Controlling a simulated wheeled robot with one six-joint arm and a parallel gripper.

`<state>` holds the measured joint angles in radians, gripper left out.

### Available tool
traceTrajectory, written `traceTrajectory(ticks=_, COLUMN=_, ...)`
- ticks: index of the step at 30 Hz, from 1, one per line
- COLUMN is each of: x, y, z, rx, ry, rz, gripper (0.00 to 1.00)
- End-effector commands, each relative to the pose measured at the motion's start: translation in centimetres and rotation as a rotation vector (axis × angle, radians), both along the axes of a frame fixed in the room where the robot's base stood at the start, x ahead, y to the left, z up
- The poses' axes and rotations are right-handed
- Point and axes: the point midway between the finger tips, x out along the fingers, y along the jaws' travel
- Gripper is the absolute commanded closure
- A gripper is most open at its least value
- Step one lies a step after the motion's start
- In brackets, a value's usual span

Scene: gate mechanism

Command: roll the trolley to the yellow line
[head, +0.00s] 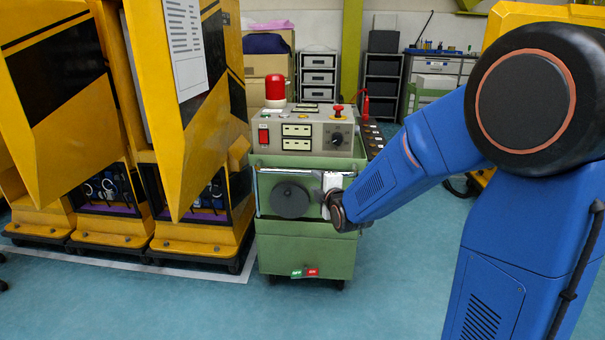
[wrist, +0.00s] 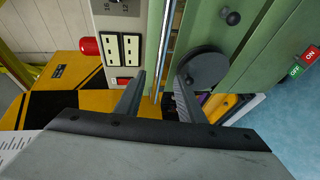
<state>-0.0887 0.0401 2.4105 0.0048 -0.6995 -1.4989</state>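The trolley looks to be the green wheeled cabinet (head: 305,255) in the middle of the head view, with a sloped grey control panel on top. A thin metal bar (wrist: 172,40) runs across its front; a round dark disc (head: 289,200) sits behind or beside it. My gripper (head: 327,190) is at the right part of the cabinet's front, partly hidden by my wrist. In the wrist view its two fingers (wrist: 160,78) are apart, with the bar passing between them and gaps showing on both sides. I see no yellow line on the floor.
Tall yellow-and-black machine panels (head: 190,160) stand close on the trolley's left, with a white floor line (head: 140,266) before them. Shelving (head: 383,85) and a workbench (head: 440,68) are behind. Blue floor (head: 200,310) is clear in front.

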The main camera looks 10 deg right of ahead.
Motion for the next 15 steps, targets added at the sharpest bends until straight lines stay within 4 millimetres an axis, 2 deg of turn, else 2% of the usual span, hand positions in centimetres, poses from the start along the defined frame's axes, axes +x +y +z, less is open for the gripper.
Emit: traceTrajectory(ticks=15, x=8.0, y=0.7, z=-1.6, rx=0.001, ry=0.001, rz=0.000, gripper=0.64)
